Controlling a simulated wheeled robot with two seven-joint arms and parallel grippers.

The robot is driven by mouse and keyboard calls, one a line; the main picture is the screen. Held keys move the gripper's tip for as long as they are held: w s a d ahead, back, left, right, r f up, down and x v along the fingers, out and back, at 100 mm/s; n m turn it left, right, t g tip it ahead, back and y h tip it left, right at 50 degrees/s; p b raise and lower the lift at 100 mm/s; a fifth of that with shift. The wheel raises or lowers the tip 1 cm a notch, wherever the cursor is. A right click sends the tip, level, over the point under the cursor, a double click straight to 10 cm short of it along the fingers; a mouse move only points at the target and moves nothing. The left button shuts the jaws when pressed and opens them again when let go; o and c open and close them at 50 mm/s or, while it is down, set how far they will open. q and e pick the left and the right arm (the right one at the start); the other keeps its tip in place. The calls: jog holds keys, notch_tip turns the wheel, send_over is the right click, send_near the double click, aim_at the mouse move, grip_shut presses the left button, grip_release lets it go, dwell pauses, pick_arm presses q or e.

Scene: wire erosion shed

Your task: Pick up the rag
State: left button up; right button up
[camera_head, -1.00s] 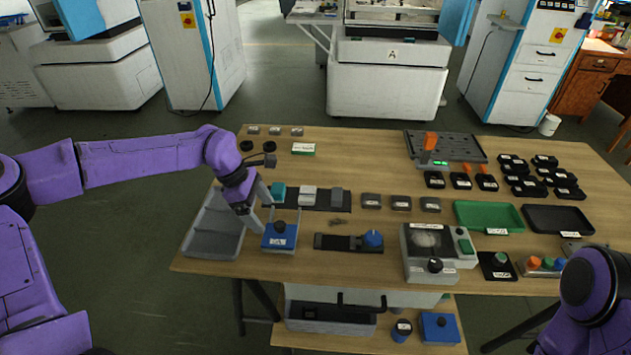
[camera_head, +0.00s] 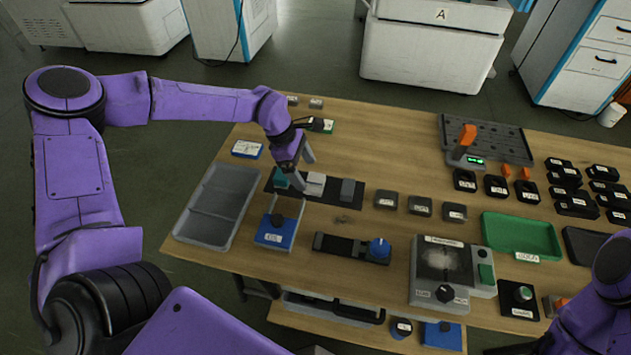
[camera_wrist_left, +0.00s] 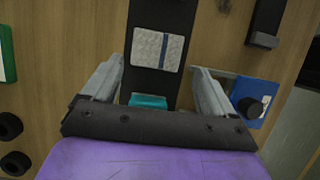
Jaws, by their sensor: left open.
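The rag looks like the folded pale grey cloth with a blue stripe in the left wrist view (camera_wrist_left: 159,51). It lies on a black mat (camera_wrist_left: 150,12). In the head view, the rag (camera_head: 315,184) is the whitish piece between a teal block (camera_head: 281,179) and a grey block (camera_head: 348,190) on that mat (camera_head: 330,196). My left gripper (camera_head: 299,168) is open and empty above the mat's left part, by the teal block and the rag. In the wrist view its fingers (camera_wrist_left: 158,72) stand either side of the mat, pointing toward the rag. My right gripper is out of view.
A grey tray (camera_head: 213,207) and a blue box with a black knob (camera_head: 275,232) lie left of and in front of the mat. A device with a blue knob (camera_head: 352,247) stands in front. A green tray (camera_head: 521,236) is farther right. Bare wood lies behind the mat.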

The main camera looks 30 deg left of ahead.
aim_at(314, 181)
pick_arm(q)
jog(key=x, duration=0.2)
jog(key=p+x, duration=0.1)
jog(key=x, duration=0.1)
jog(key=shift+w+d+f, duration=0.2)
jog(key=shift+w+d, duration=0.1)
jog(key=shift+w, duration=0.15)
jog(key=shift+d+f, duration=0.1)
jog(key=shift+f, duration=0.05)
jog(key=shift+s, duration=0.1)
jog(key=c, duration=0.8)
